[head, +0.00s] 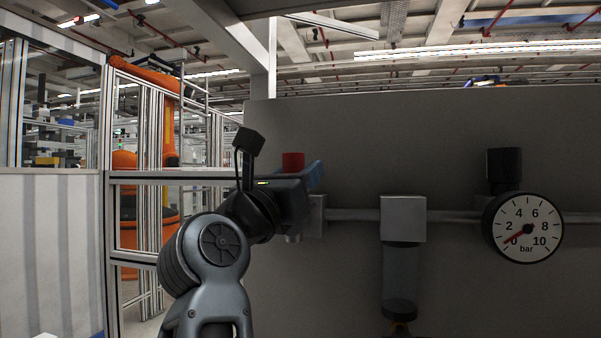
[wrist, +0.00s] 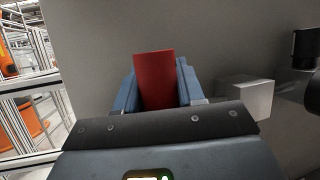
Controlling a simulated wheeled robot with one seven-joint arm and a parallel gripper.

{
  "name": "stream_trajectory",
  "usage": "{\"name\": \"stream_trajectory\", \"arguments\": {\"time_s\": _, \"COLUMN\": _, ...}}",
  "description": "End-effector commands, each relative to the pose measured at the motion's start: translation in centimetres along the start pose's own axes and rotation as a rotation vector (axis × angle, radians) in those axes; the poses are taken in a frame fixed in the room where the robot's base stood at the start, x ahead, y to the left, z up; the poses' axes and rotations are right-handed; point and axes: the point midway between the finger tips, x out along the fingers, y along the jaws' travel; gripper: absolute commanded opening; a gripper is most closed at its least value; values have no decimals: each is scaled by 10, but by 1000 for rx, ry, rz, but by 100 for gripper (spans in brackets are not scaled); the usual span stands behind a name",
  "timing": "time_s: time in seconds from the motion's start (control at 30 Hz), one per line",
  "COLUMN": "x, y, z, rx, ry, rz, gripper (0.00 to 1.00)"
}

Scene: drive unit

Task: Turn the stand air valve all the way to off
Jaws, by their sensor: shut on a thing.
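The stand air valve shows as a red knob (head: 293,160) on the pipe at the left of the grey panel. The red knob also stands upright in the middle of the wrist view (wrist: 155,80). My gripper (head: 310,176) reaches it from the left, and its blue fingers (wrist: 157,72) are closed on both sides of the knob. The valve body (head: 318,215) is partly hidden behind my gripper. The round pressure gauge (head: 523,228) has its red needle at about 0 bar.
A filter unit with a grey block (head: 403,218) and a clear bowl hangs on the pipe right of the valve. A black knob (head: 504,165) sits above the gauge. An aluminium frame and an orange robot (head: 145,75) stand to the left, behind my arm.

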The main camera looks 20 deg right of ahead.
Motion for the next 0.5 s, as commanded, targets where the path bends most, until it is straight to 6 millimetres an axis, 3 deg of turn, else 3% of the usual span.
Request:
{"name": "stream_trajectory", "arguments": {"time_s": 0.2, "x": -2, "y": 1, "z": -2, "rx": -8, "ry": 1, "rz": 2, "gripper": 0}}
{"name": "stream_trajectory", "arguments": {"time_s": 0.23, "x": -2, "y": 1, "z": -2, "rx": -8, "ry": 1, "rz": 2, "gripper": 39}}
{"name": "stream_trajectory", "arguments": {"time_s": 0.43, "x": -1, "y": 1, "z": -1, "rx": -5, "ry": 0, "rz": 1, "gripper": 58}}
{"name": "stream_trajectory", "arguments": {"time_s": 0.5, "x": -1, "y": 1, "z": -1, "rx": -4, "ry": 0, "rz": 1, "gripper": 59}}
